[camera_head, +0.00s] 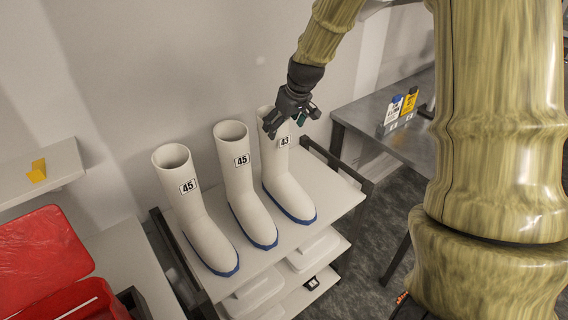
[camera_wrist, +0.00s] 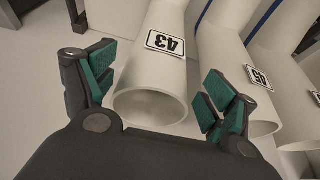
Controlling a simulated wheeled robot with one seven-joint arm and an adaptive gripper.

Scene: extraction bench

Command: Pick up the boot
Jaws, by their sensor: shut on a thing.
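Three white rubber boots with blue soles stand upright in a row on a white shelf top (camera_head: 325,190). The right boot (camera_head: 283,178) is labelled 43; the middle boot (camera_head: 240,185) and left boot (camera_head: 196,220) are labelled 45. My gripper (camera_head: 289,121) is at the top of the boot labelled 43 and hides part of its rim. The boot's sole appears to rest on the shelf.
A dark rail runs along the shelf's right side. A grey metal table (camera_head: 408,140) with blue and yellow items stands at the right. A red open box (camera_head: 45,265) and a small wall shelf (camera_head: 35,175) with a yellow item are at the left.

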